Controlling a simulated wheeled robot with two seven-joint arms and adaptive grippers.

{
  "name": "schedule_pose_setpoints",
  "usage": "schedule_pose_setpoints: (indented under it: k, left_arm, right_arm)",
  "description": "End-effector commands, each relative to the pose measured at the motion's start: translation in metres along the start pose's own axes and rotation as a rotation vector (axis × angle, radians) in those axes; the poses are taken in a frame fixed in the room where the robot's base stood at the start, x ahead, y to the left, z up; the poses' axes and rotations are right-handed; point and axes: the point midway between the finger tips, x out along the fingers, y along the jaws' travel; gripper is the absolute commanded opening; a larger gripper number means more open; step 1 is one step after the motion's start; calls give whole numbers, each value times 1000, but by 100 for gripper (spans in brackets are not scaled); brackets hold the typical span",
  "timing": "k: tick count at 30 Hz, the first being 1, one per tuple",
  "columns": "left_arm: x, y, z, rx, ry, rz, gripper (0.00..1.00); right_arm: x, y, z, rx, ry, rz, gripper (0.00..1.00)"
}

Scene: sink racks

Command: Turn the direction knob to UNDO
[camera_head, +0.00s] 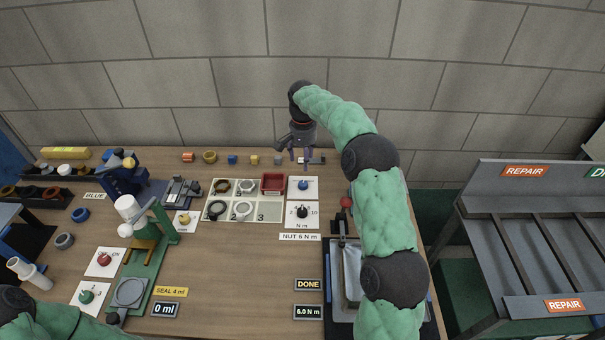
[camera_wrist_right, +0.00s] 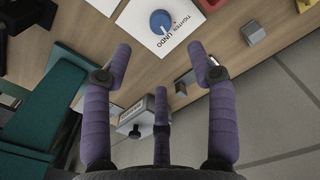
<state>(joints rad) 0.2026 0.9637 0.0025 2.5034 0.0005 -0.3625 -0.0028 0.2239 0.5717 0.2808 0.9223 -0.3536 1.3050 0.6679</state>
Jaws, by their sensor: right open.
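The direction knob (camera_head: 303,185) is a small blue knob on a white card on the bench. In the wrist view the blue knob (camera_wrist_right: 162,22) shows at the top, beside the printed words TIGHTEN and UNDO. I cannot tell for certain which word it points to. My right gripper (camera_head: 300,157) is beyond the knob, towards the wall, and above the bench. In the wrist view its purple fingers (camera_wrist_right: 160,62) are spread, empty and apart from the knob. Of my left arm only a green sleeve and dark joint show at lower left; its gripper is out of view.
A black torque dial (camera_head: 302,212) sits just nearer than the knob. A red bin (camera_head: 273,183) stands left of it. Several small blocks line the bench's back edge. A red-tipped lever (camera_head: 346,203) stands to the right, beside my right arm. A stone wall rises behind.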

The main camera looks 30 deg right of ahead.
Motion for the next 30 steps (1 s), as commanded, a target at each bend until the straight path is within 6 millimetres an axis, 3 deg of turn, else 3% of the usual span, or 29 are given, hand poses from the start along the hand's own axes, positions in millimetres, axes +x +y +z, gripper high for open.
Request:
schedule_pose_setpoints:
  k: [9,15,23,30]
  left_arm:
    - [2,-1,0,0,0,0,40]
    - [3,-1,0,0,0,0,40]
    - [7,-2,0,0,0,0,40]
    - [20,-7,-1,0,0,0,40]
  right_arm:
    - [6,-1,0,622,1,-1,58]
    - [8,-2,0,877,1,-2,58]
    - [19,-2,0,952,1,-1,58]
    - [59,-2,1,950,0,0,58]
